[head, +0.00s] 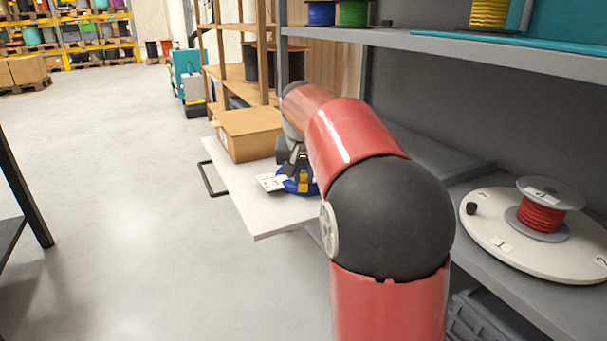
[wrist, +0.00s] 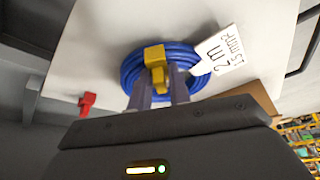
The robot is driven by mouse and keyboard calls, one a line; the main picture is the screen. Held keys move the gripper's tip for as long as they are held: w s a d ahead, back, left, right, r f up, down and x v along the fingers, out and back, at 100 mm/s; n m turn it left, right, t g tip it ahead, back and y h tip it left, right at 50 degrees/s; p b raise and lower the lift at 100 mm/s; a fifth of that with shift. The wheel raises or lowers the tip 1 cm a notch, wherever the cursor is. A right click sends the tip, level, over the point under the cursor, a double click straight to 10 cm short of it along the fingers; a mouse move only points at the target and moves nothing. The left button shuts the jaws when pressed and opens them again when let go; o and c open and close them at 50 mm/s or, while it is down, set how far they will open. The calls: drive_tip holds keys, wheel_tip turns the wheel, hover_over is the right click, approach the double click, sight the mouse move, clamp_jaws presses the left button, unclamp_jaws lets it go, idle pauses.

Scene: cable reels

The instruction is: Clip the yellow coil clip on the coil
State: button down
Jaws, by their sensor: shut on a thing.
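The blue cable coil (wrist: 195,52) lies on a white board, with a white tag (wrist: 220,50) reading "2 m" and "1.5 mm²" at its right. My gripper is shut on the clip. In the head view, the blue coil (head: 290,187), its tag (head: 270,182) and the yellow clip (head: 303,182) show small beside my arm, which hides part of the coil.
The white board (head: 262,222) sticks out from the shelf, with a cardboard box (head: 248,133) behind the coil. A red clip-like piece (wrist: 87,102) is left of my gripper in the wrist view. A round turntable (head: 490,238) with a red cable reel (head: 541,212) stands at right.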

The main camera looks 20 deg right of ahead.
drive_tip(key=shift+s+f, duration=0.1)
drive_tip(key=shift+f, duration=0.7)
drive_tip(key=c, duration=1.3)
unclamp_jaws()
drive_tip(key=shift+o, duration=0.5)
drive_tip(key=shift+r, duration=0.1)
drive_tip(key=shift+o, duration=0.3)
wheel_tip(320, 180, up, 8)
drive_tip(key=p, duration=0.6)
drive_tip(key=shift+f+p, duration=0.25)
drive_tip(key=shift+p, duration=0.1)
